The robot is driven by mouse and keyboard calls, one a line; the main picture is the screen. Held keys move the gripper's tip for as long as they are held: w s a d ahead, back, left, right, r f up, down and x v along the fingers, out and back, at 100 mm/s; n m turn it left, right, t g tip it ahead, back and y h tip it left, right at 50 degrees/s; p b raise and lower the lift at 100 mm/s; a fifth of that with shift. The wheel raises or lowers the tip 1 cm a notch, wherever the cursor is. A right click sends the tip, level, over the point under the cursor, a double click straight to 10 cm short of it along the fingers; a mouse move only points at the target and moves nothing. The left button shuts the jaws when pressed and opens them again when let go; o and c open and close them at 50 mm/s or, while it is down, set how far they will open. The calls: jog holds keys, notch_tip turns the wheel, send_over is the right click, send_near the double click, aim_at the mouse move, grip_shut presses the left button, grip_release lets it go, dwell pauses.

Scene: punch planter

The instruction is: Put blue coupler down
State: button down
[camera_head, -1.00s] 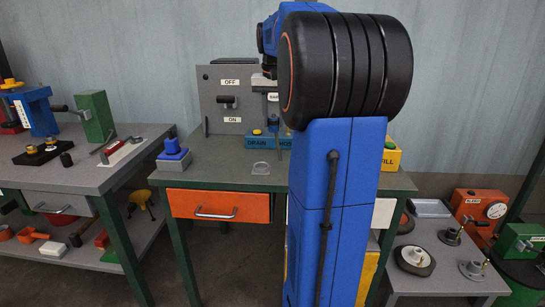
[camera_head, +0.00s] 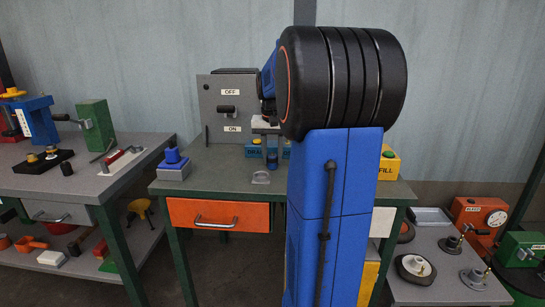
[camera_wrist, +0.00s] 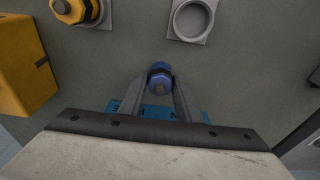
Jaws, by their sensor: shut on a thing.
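The blue coupler (camera_wrist: 160,77) is held between the two fingers of my gripper (camera_wrist: 160,88) in the wrist view. My gripper (camera_head: 272,155) is shut on it above the green-topped workbench (camera_head: 218,178) in the head view. An empty grey ring socket (camera_wrist: 192,18) stands at the top of the wrist view, apart from the coupler. What looks like the same socket (camera_head: 261,178) lies in front of my gripper in the head view. I cannot tell whether the coupler touches the bench.
A yellow coupler (camera_wrist: 75,10) sits on a grey base. A yellow FILL box (camera_head: 389,166) and a blue DRAIN box (camera_head: 252,151) stand on the bench. A grey switch panel (camera_head: 229,108) is behind. A blue piece (camera_head: 173,157) sits on a grey block at the left.

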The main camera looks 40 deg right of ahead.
aim_at(272, 157)
jog(key=shift+f, duration=0.15)
jog(key=c, duration=1.3)
grip_release()
notch_tip(272, 157, up, 12)
jog(key=s+a, duration=0.1)
jog(key=shift+a, duration=0.25)
